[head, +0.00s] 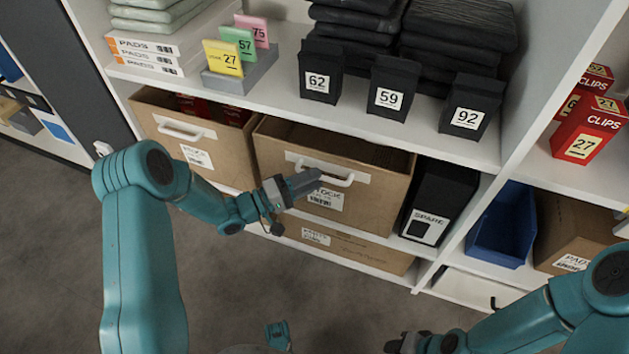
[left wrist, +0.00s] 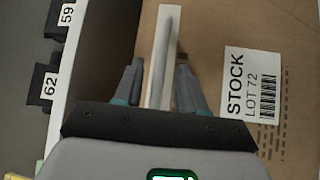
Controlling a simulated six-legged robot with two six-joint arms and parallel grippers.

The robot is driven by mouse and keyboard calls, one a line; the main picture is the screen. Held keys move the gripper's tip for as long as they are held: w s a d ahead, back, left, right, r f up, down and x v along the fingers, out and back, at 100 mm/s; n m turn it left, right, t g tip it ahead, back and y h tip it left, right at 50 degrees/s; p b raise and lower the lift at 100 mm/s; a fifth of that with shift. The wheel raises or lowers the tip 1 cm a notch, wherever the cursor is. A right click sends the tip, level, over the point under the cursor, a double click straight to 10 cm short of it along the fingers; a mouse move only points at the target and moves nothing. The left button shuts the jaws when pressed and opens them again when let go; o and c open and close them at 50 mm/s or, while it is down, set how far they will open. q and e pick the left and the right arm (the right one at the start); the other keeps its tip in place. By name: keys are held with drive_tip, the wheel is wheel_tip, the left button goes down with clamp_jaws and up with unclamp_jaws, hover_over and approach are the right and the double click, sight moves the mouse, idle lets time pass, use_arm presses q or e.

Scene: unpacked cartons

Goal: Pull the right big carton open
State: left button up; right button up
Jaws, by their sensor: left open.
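The right big carton (head: 375,208) is a brown open-topped box on the shelf below the black boxes. Its front has a white handle (head: 343,181) and a STOCK label (head: 325,200). My left gripper (head: 312,179) is at the handle, in front of the carton. In the left wrist view the open fingers (left wrist: 157,75) stand on either side of the handle bar (left wrist: 163,50), with a gap visible on each side. The carton front (left wrist: 215,30) fills the right of that view. My right gripper (head: 405,343) is partly seen at the bottom edge, its jaws unclear.
The left big carton (head: 228,150) stands beside it, also with a white handle. A black SPARE box (head: 436,200) is close on the right, then a blue bin (head: 500,225). A flat carton (head: 370,252) lies below. Grey floor (head: 240,290) is open in front.

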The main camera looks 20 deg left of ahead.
use_arm(q)
drive_tip(key=shift+w+d+r, duration=0.1)
drive_tip(key=shift+w+d, duration=0.35)
drive_tip(key=shift+d, duration=0.05)
use_arm(e)
drive_tip(key=shift+f, duration=0.15)
use_arm(q)
clamp_jaws()
drive_tip(key=shift+s, duration=0.1)
use_arm(e)
drive_tip(key=shift+s, duration=0.1)
